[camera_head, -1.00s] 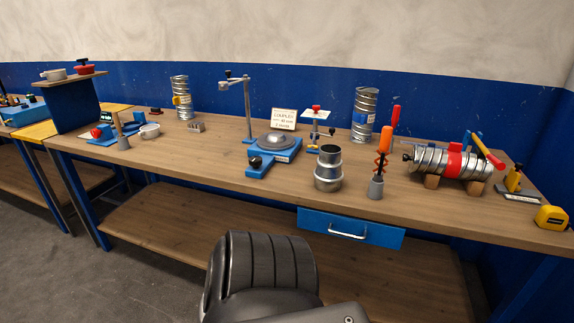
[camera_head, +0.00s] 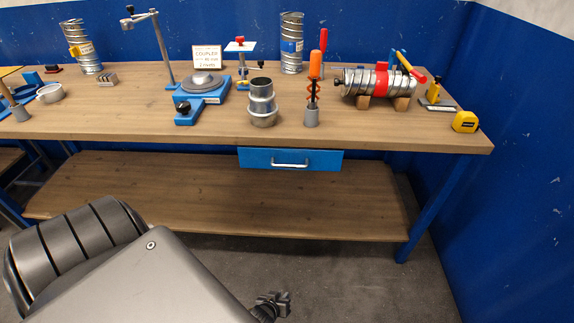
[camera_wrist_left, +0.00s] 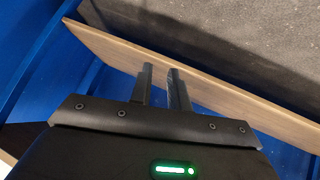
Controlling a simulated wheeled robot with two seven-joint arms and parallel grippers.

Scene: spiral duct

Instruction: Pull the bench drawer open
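The bench drawer (camera_head: 257,158) has a blue front under the bench top in the head view. Its pale bar handle (camera_head: 290,164) is in full view, with nothing touching it. The drawer front sits close under the bench edge and looks shut. My left gripper (camera_head: 273,303) is low in the head view, in front of the bench and apart from the handle. In the left wrist view its two fingers (camera_wrist_left: 160,69) stand a narrow gap apart, with nothing between them. My right gripper is not in view.
The wooden bench top (camera_head: 210,133) carries a metal coupler (camera_head: 262,103), an orange-handled tool (camera_head: 314,75), a clamped duct (camera_head: 352,83) and a yellow tape measure (camera_head: 465,121). A lower shelf (camera_head: 210,195) runs beneath. A blue wall (camera_head: 520,160) stands at the right.

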